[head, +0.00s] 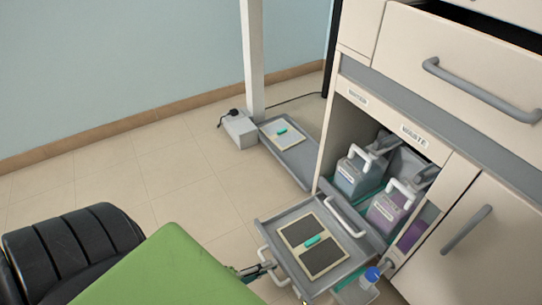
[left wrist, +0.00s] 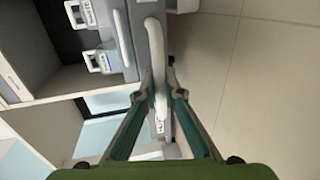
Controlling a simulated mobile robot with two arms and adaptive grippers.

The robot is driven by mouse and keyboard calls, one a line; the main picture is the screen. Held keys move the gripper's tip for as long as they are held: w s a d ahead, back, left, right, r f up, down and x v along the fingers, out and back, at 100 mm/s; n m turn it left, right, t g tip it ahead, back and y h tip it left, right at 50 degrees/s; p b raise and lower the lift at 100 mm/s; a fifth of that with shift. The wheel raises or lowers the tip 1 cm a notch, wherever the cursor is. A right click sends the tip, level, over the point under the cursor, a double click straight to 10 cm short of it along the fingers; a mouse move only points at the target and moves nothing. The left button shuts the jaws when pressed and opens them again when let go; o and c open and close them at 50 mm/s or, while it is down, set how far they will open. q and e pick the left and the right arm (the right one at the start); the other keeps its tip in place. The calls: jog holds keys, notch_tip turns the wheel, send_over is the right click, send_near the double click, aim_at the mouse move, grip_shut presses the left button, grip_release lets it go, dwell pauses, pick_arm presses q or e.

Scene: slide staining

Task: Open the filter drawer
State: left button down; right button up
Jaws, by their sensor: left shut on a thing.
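The filter drawer (head: 268,222) is a grey tray standing out low in front of the cabinet. It holds a framed filter with two dark panels (head: 326,258) and a teal tab (head: 313,240). My left gripper (head: 268,268) reaches in from the lower left at the drawer's outer side and is shut on its pale bar handle (head: 262,254). In the left wrist view, the handle (left wrist: 158,60) runs between the two fingers of my left gripper (left wrist: 163,94). My green arm link hides part of the floor. My right gripper is not in view.
Two jugs, bluish (head: 358,176) and purple (head: 388,210), stand in the open bay behind the drawer. A second grey tray (head: 297,167) lies by the post. The floor (head: 170,170) to the left is clear.

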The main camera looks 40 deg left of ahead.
pick_arm(q)
jog(key=shift+a, duration=0.1)
jog(key=c, duration=2.4)
grip_release()
jog(key=o, duration=1.6)
jog(key=r, duration=0.9)
jog(key=shift+w+r, duration=0.25)
jog(key=shift+r, duration=0.1)
jog(key=shift+s+r, duration=0.1)
jog(key=shift+r, duration=0.3)
jog(key=c, duration=1)
jog(key=shift+s, duration=0.1)
jog(key=c, duration=0.6)
jog(key=shift+f, duration=0.15)
